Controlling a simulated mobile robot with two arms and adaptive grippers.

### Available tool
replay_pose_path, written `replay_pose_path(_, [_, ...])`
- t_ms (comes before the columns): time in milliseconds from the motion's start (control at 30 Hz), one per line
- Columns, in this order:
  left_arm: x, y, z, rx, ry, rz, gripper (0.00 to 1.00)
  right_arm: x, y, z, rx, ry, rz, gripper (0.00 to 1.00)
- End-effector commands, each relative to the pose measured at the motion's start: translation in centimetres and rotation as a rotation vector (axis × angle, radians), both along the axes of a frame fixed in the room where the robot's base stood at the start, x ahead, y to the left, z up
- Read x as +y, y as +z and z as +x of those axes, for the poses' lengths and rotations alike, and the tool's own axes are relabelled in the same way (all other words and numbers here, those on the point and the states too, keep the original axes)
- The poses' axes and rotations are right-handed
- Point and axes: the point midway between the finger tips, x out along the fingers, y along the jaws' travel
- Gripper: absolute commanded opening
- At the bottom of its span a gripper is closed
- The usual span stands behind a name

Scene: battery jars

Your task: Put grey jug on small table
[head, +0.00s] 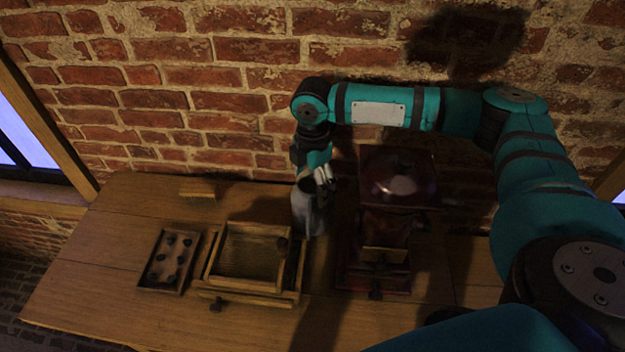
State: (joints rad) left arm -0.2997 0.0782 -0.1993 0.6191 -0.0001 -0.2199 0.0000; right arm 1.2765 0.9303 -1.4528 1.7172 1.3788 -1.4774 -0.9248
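The grey jug (307,218) stands upright on the wooden table (110,255), between a wooden box and a dark red cabinet-like object. My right gripper (324,181) points down at the jug's top, its fingers at or very near the rim. The fingers partly cover the jug's upper right side. I cannot tell whether they are closed on it. My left gripper is not in view. Only one table shows, and I cannot tell whether it is the small table.
A wooden box (250,292) with a knob stands left of the jug. Left of it is a tray (146,282) with several dark round pieces. A brush-like block (198,188) lies at the back. The dark red object (395,215) stands close right. A brick wall (230,75) rises behind.

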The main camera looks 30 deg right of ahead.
Motion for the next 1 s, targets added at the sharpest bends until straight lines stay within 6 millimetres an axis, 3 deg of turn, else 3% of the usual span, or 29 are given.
replay_pose_path(133, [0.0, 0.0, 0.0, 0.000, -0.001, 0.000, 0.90, 0.0, 0.0, 0.0, 0.000, 0.000, 0.000, 1.00])
replay_pose_path(533, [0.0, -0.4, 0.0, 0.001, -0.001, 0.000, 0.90, 0.0, 1.0, 0.1, -0.003, -0.001, 0.001, 1.00])
replay_pose_path(1000, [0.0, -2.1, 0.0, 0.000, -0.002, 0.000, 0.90, 0.0, 10.1, 0.1, -0.004, -0.001, 0.001, 1.00])
